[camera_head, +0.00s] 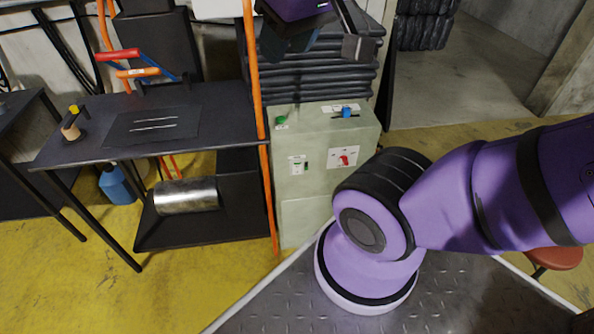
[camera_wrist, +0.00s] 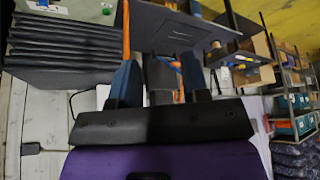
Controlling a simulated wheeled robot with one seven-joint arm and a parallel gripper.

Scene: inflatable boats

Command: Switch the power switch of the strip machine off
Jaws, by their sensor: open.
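The strip machine appears to be a pale green-grey cabinet (camera_head: 300,190) in the middle of the head view. A red rotary switch (camera_head: 344,158) sits on a white plate on its front. A small dark switch (camera_head: 306,166) sits by a white label to the left. A green button (camera_head: 281,120) and a blue part (camera_head: 347,112) are on its top. My gripper (camera_head: 288,46) is above and behind the cabinet top, apart from it. In the wrist view my gripper (camera_wrist: 158,68) is open with nothing between its fingers. The front switches are hidden there.
A stack of dark folded material (camera_head: 325,82) stands behind the cabinet. An orange pole (camera_head: 258,110) runs up its left side. A black workbench (camera_head: 200,125) with tools stands left. Yellow floor (camera_head: 90,285) is open in front of the bench.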

